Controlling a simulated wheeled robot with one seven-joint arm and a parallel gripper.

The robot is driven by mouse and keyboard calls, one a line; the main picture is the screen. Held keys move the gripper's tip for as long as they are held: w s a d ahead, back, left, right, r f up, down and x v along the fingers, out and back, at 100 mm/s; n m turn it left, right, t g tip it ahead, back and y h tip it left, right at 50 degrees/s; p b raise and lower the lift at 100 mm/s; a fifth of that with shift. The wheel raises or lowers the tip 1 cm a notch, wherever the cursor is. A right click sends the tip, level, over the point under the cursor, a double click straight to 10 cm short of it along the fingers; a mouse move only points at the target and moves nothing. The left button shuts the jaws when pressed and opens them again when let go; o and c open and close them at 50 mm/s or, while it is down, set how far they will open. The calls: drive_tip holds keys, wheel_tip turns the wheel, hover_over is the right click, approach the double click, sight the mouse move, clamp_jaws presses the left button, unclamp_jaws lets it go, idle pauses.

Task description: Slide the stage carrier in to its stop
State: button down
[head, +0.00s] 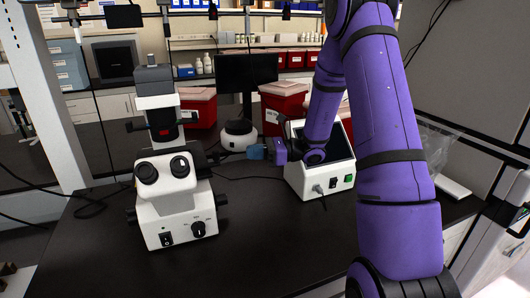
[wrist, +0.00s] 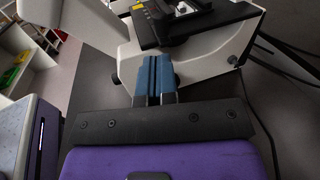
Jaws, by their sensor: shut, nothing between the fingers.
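The white microscope (head: 174,195) stands on the dark bench, left of the middle. Its black stage (wrist: 205,27) shows at the top of the wrist view. A carrier (wrist: 183,8) with a light metallic insert lies on the stage, partly cut off by the picture's top edge. How far in it sits, I cannot tell. In the head view the stage side is small and dark. My gripper (head: 256,152) is right of the microscope, pointing toward its stage. Its blue fingers (wrist: 154,78) are together and empty. Their tips lie close to the stage edge in the wrist view; contact is unclear.
A white box-shaped device (head: 318,178) with an open dark top stands right of the microscope, beneath my arm. A round white-and-black device (head: 238,135) and a monitor (head: 246,75) stand behind. Cables lie at the left. The bench front is clear.

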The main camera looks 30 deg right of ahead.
drive_tip(key=x, duration=0.7)
drive_tip(key=shift+w+a, duration=0.2)
drive_tip(key=shift+a, duration=0.1)
drive_tip(key=shift+w+a, duration=0.2)
drive_tip(key=shift+a, duration=0.9)
drive_tip(key=shift+w+a, duration=0.2)
drive_tip(key=shift+a, duration=0.95)
